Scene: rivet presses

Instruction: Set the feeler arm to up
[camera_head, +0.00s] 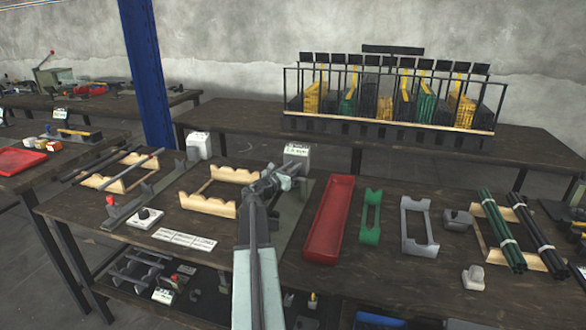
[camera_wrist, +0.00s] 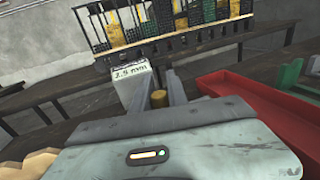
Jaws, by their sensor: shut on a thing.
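My gripper (camera_head: 284,176) is over the middle of the near bench, just in front of a white labelled box (camera_head: 296,152). In the wrist view its two grey fingers (camera_wrist: 159,90) stand on either side of a small brass-coloured round piece (camera_wrist: 158,99), and it is shut on this piece. The same white box (camera_wrist: 134,88) is just left of and beyond the fingers, with a label that seems to read 2.9 mm. I cannot make out the feeler arm as a whole, nor tell whether the brass-coloured piece belongs to it; my gripper and wrist hide much of that spot.
A red tray (camera_head: 329,220), green holder (camera_head: 371,216) and grey frame (camera_head: 418,227) lie right of my arm. A wooden cradle (camera_head: 208,206) lies left. Another white box (camera_head: 198,146) stands at the back left. A caged rack (camera_head: 390,123) stands on the bench behind.

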